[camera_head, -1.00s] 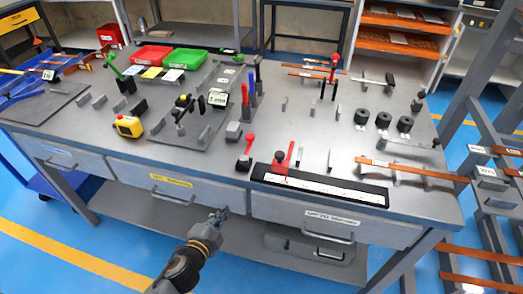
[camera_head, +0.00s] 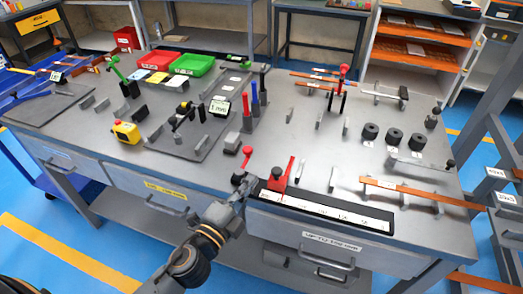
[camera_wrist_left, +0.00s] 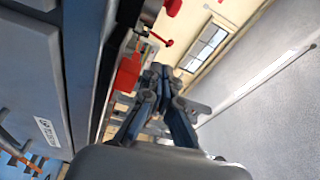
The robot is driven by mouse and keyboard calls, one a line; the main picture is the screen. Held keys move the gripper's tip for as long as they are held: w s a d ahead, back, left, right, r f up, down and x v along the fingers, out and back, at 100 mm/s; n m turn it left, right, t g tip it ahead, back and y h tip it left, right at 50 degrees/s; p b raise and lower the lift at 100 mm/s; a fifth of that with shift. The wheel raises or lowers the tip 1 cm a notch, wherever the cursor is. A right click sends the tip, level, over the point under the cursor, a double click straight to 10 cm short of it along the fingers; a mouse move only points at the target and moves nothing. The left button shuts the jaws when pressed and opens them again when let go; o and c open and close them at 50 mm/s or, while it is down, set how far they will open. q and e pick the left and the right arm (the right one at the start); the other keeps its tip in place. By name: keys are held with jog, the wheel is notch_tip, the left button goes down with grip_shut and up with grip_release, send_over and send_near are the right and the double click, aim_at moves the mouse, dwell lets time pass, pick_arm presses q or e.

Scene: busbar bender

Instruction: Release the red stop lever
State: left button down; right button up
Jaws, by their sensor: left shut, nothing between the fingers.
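A red stop block (camera_head: 276,182) with an upright red lever (camera_head: 288,172) sits at the left end of a black ruler bar (camera_head: 340,209) on the bench's front edge. A separate short lever with a red knob (camera_head: 247,151) stands just left of it. My left gripper (camera_head: 243,186) is shut and empty at the front edge, left of the bar's end and in front of the red-knob lever. In the left wrist view, my gripper (camera_wrist_left: 160,76) shows closed fingertips, with the red block (camera_wrist_left: 128,74) beside them and a red-ball lever (camera_wrist_left: 167,43) beyond. Any contact is unclear. My right gripper is not seen.
The grey bench (camera_head: 300,150) has drawers below its front edge. A yellow-and-red box (camera_head: 126,132) is at left. Floor in front is clear.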

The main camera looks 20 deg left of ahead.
pick_arm(q)
jog(key=shift+w, duration=0.25)
jog(key=shift+w+r, duration=0.2)
jog(key=shift+w, duration=0.05)
jog(key=p+x, duration=0.2)
jog(key=x, duration=0.7)
jog(key=shift+w+d+p, duration=0.1)
jog(key=shift+w+p, duration=0.1)
jog(key=shift+p, duration=0.15)
jog(key=a, duration=0.2)
jog(key=s+a, duration=0.1)
jog(key=shift+a+f, duration=0.25)
jog(key=shift+f, duration=0.15)
jog(key=shift+a, duration=0.25)
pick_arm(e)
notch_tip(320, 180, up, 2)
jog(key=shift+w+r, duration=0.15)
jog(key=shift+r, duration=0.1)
